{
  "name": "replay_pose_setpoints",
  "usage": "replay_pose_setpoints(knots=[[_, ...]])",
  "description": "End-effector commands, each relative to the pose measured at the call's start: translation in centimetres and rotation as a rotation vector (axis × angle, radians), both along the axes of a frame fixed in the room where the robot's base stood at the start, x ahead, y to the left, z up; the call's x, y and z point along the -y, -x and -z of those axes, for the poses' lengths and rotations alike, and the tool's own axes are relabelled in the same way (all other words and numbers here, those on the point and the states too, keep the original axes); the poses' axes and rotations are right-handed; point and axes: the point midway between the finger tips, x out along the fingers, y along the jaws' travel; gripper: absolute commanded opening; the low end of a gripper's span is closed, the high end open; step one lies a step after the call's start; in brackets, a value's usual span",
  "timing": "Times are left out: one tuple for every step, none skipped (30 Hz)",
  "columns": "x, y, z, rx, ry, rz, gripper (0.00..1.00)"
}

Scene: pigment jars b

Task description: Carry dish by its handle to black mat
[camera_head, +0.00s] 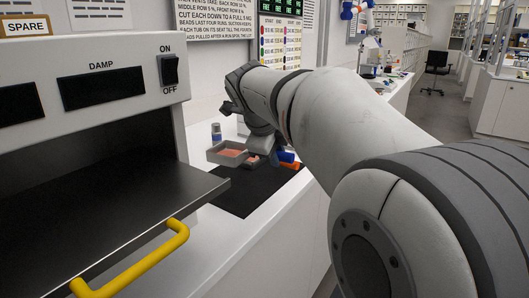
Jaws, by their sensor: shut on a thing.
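The dish (228,153) is a shallow grey tray with pinkish-orange contents. It looks level, at the back left of the black mat (238,200); I cannot tell whether it touches the mat or hangs just above it. My gripper (256,157) is at the dish's right side, pointing down, shut on the dish's handle. The handle and fingertips are mostly hidden by the wrist and too small to see clearly. A small pinkish patch (251,161) shows by the fingers.
A small bottle with a blue label (216,132) stands behind the dish. Blue and orange items (287,159) lie at the mat's right rear, partly behind my arm. A cabinet with an open dark door (120,210) and yellow handle (140,265) juts out at left. The near counter is clear.

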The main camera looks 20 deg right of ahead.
Motion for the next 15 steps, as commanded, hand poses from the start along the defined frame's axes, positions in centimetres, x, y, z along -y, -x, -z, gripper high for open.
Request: replay_pose_setpoints(knots=[[0.1,0.0,-0.1,0.001,0.000,0.003,0.00],[0.1,0.0,-0.1,0.001,0.000,0.005,0.00],[0.2,0.1,-0.1,0.002,0.000,0.007,0.00],[0.2,0.1,-0.1,0.002,0.000,0.010,0.00],[0.3,0.1,-0.1,0.001,0.000,0.012,0.00],[0.3,0.1,0.2,0.001,0.000,0.012,0.00],[0.3,0.1,0.5,0.001,0.001,0.009,0.00],[0.3,0.1,0.7,0.002,0.000,0.007,0.00],[0.3,0.1,1.0,0.001,0.000,0.007,0.00],[0.3,0.1,1.3,0.001,0.001,0.006,0.00],[0.3,0.1,1.5,0.000,0.000,0.006,0.00],[0.3,0.1,1.9,0.000,0.000,0.006,0.00],[0.3,0.1,2.2,0.000,0.000,0.006,0.00],[0.3,0.1,2.5,0.000,0.000,0.006,0.00],[0.4,0.1,2.8,0.001,0.001,0.006,0.00]])
